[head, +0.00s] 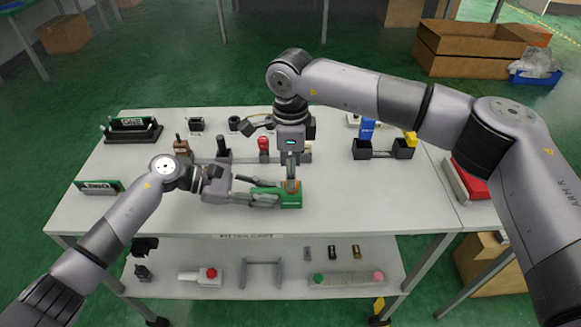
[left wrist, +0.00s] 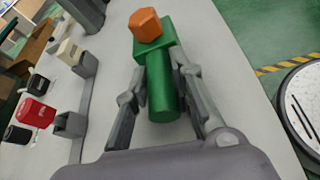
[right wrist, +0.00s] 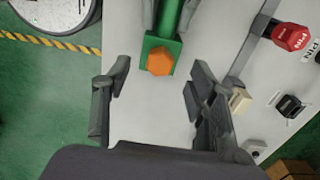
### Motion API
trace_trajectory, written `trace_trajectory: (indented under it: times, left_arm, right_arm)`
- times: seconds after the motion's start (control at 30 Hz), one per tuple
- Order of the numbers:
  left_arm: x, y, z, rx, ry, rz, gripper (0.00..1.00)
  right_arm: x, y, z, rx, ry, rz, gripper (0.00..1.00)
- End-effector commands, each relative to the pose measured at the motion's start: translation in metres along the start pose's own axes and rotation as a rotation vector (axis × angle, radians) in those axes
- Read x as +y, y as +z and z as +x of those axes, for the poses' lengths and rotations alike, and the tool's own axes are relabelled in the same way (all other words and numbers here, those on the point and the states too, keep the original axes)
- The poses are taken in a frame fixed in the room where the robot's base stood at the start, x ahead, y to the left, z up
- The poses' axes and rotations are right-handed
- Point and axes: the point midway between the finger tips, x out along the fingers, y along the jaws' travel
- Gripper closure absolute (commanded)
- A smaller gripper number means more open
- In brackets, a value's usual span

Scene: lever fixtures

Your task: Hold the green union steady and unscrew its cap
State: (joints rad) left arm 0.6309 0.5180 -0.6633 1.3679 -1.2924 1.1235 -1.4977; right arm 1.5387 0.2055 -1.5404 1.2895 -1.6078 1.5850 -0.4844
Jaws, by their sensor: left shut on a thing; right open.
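The green union (head: 291,199) lies near the front middle of the table, with a square block at one end and a round green body (left wrist: 161,95). The orange hex cap (left wrist: 147,26) sits on the block; it also shows in the right wrist view (right wrist: 160,61). My left gripper (left wrist: 163,78) is shut on the round green body, one finger along each side. My right gripper (right wrist: 158,80) hangs over the union from above. It is open, its fingers apart on either side of the cap and not touching it. In the head view this gripper partly hides the cap.
Behind the union, a row of lever fixtures stands across the table, including a red knob (head: 264,143) and a blue block (head: 367,129). Green signs (head: 98,186) stand at the left. The table's front edge is close. Bare tabletop (head: 350,190) lies right of the union.

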Motion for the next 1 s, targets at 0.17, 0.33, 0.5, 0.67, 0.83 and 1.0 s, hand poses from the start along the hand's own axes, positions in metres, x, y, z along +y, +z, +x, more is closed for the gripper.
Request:
trace_trajectory:
  times: [0.17,0.33,0.5,0.67,0.83,1.0]
  left_arm:
    - [0.0,0.0,0.0,0.0,0.0,0.0,1.0]
    - [0.0,0.0,0.0,0.0,0.0,0.0,1.0]
    - [0.0,0.0,0.0,0.0,0.0,0.0,1.0]
    - [0.0,0.0,0.0,0.0,0.0,0.0,1.0]
    - [0.0,0.0,0.0,0.0,0.0,0.0,1.0]
    - [0.0,0.0,0.0,0.0,0.0,0.0,1.0]
  right_arm:
    - [0.0,0.0,0.002,0.0,0.001,-0.001,0.47]
    - [0.0,0.0,0.009,0.0,0.002,-0.002,0.47]
    - [0.0,0.0,0.017,0.0,0.0,-0.002,0.47]
    - [0.0,0.0,0.026,0.001,0.001,-0.002,0.47]
    - [0.0,0.0,0.03,0.0,0.0,-0.003,0.47]
    - [0.0,0.0,0.03,0.0,0.0,-0.003,0.47]
